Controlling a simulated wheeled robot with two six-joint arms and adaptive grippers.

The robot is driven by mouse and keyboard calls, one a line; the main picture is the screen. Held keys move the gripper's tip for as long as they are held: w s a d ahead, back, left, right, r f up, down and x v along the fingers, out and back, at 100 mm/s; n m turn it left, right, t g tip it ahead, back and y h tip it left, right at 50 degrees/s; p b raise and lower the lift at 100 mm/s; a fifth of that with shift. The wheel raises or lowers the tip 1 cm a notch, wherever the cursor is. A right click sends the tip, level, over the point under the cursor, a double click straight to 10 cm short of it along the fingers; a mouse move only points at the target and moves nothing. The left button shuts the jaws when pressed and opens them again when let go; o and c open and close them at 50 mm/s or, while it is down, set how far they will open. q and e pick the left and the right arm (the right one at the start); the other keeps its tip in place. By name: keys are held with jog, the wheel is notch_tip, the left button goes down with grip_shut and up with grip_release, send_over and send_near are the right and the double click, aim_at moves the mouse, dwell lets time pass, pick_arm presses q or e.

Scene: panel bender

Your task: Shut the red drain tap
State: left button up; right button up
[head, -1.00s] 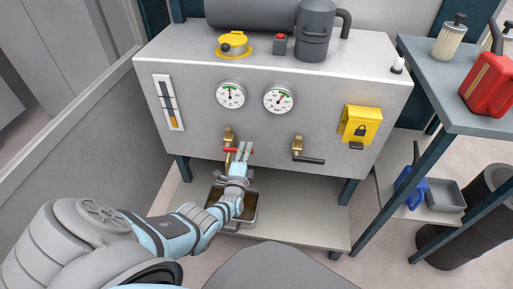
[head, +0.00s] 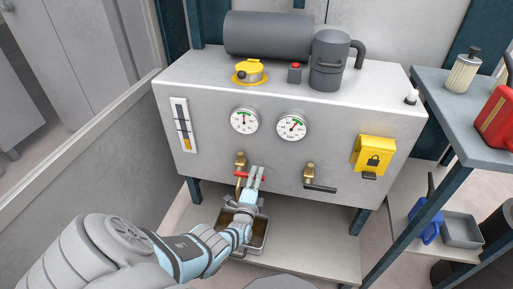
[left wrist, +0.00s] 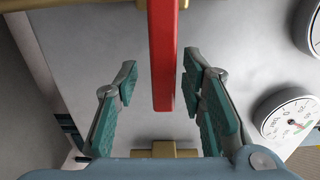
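The red drain tap (head: 240,177) has a brass body low on the left front of the grey cabinet. In the left wrist view, the red lever (left wrist: 166,55) hangs into the gap between the open fingers (left wrist: 158,82). My right gripper is not in view.
A second brass tap with a black lever (head: 320,188) is to the right. A metal tray (head: 262,240) with brown liquid stands on the shelf below my gripper. Two gauges (head: 244,121) and a yellow lock box (head: 373,155) are above. A side table (head: 460,130) stands right.

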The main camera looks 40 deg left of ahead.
pick_arm(q)
jog(key=shift+s+d, duration=0.1)
jog(key=v, duration=1.1)
jog(key=shift+s+d, duration=0.2)
jog(key=shift+s, duration=0.15)
